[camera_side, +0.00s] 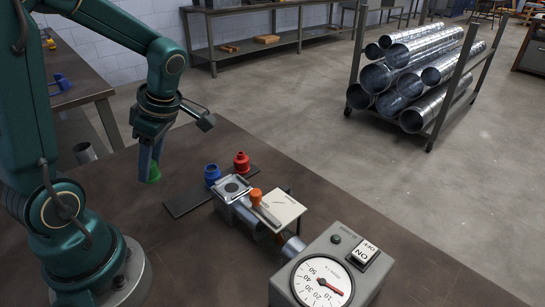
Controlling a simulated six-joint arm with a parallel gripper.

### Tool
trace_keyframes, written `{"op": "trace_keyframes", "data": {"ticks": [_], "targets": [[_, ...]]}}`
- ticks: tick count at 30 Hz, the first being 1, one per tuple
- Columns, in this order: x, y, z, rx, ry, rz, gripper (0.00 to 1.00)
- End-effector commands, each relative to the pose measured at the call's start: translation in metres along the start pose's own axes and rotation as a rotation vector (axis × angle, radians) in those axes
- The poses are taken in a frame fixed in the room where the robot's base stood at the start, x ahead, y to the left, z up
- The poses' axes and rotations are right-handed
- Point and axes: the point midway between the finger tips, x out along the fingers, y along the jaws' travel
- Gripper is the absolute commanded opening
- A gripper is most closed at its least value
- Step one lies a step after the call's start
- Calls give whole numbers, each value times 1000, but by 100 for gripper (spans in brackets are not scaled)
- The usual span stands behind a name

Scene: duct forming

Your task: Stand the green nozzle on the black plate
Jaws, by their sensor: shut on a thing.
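My gripper (150,170) is shut on the green nozzle (154,174), low over the left part of the table. The fingers hide much of the nozzle, and I cannot tell its exact tilt. The black plate (184,204) lies on the table, to the right of and nearer than my gripper. A blue nozzle (211,175) and a red nozzle (242,163) stand upright on the plate. The plate's left end is bare. The green nozzle is apart from the plate.
A metal fixture (230,187) with an orange knob (256,196) stands right of the plate. A pale panel (283,208) and a grey dial box (325,272) follow. The brown table (180,255) is clear in front. A rack of metal ducts (420,75) stands behind.

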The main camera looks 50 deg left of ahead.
Motion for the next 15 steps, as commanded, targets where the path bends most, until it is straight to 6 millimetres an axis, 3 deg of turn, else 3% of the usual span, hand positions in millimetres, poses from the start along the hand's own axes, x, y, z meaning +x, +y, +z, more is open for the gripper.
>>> {"op": "trace_keyframes", "data": {"ticks": [6,15], "targets": [[7,9,42,5,1,-1,0],[20,12,60,0,2,-4,0]]}}
